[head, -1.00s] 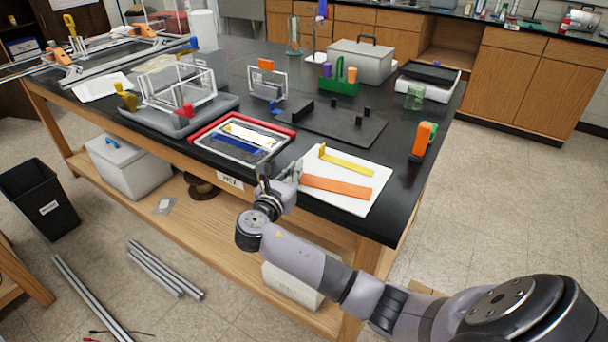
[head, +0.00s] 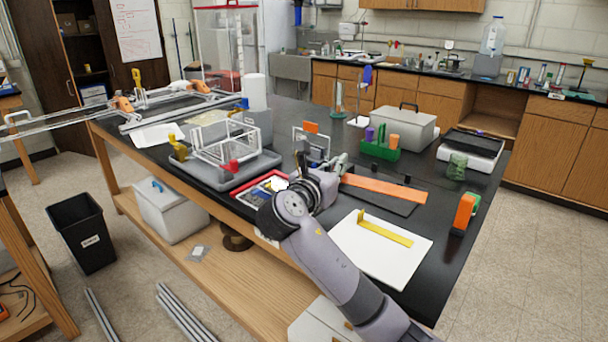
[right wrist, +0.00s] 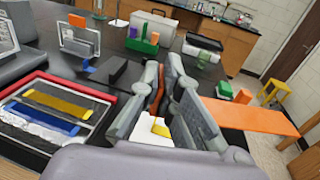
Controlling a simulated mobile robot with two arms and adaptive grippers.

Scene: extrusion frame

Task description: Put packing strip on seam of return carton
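My right gripper (head: 338,170) is shut on one end of an orange strip (head: 385,189), which I take to be the packing strip. The strip points to the right, raised above the table; in the right wrist view it passes out beyond the right finger (right wrist: 255,118). A yellow strip (head: 385,235) with an upturned end lies on a white sheet (head: 365,258) at the table's front. No thing clearly reads as the return carton or its seam. A dark plate (head: 395,206) with black blocks lies behind the orange strip, partly hidden. My left gripper is not in view.
A red-edged tray (right wrist: 105,97) with yellow and blue strips lies left of my gripper. Behind are a wire-frame rack (head: 225,140), a green holder (head: 380,150) and a grey lidded box (head: 405,125). An orange block (head: 464,213) stands near the right edge.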

